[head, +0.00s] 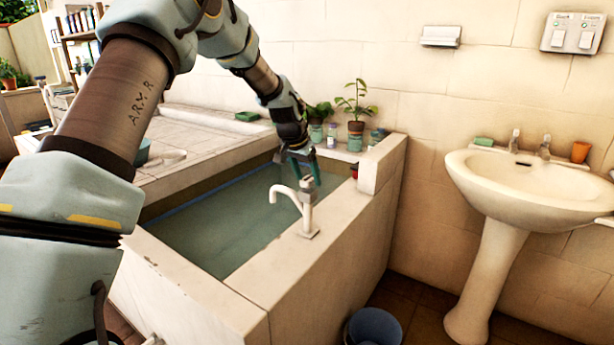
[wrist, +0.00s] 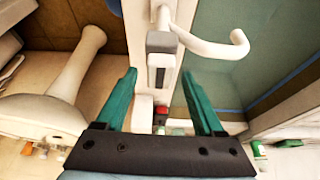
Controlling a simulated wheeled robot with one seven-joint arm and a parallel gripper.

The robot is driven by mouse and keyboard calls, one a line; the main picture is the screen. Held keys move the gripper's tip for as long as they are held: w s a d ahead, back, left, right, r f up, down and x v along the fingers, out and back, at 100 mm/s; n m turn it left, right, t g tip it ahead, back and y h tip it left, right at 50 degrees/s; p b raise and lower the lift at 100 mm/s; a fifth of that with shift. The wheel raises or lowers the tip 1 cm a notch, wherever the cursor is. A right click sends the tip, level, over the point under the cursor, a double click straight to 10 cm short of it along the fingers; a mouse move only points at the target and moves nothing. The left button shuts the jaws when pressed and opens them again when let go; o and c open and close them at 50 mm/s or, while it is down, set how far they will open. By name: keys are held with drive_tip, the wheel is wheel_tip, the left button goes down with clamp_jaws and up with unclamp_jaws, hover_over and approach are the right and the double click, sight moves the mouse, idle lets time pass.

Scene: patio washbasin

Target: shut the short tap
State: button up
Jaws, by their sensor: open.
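A white tap (head: 306,208) with a hooked spout stands upright on the rim of the water trough (head: 345,215), its spout over the water. I cannot tell from the frames whether this is the short tap. In the wrist view its spout (wrist: 222,47) curves to the right, and its grey-and-white top part (wrist: 160,55) lies between the lines of my fingers. My gripper (head: 304,180) is open, its teal fingers pointing down just above and behind the tap. In the wrist view my gripper (wrist: 160,85) shows nothing clasped. Contact with the tap cannot be told.
A pedestal washbasin (head: 535,185) with two small taps (head: 529,143) stands at the right. Potted plants (head: 356,110) and small jars (head: 354,142) stand behind the trough, near my wrist. A blue bucket (head: 374,328) is on the floor in front.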

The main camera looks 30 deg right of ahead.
drive_tip(key=b+v, duration=0.2)
drive_tip(key=v, duration=0.8)
drive_tip(key=shift+a+r, duration=0.15)
drive_tip(key=shift+r, duration=0.25)
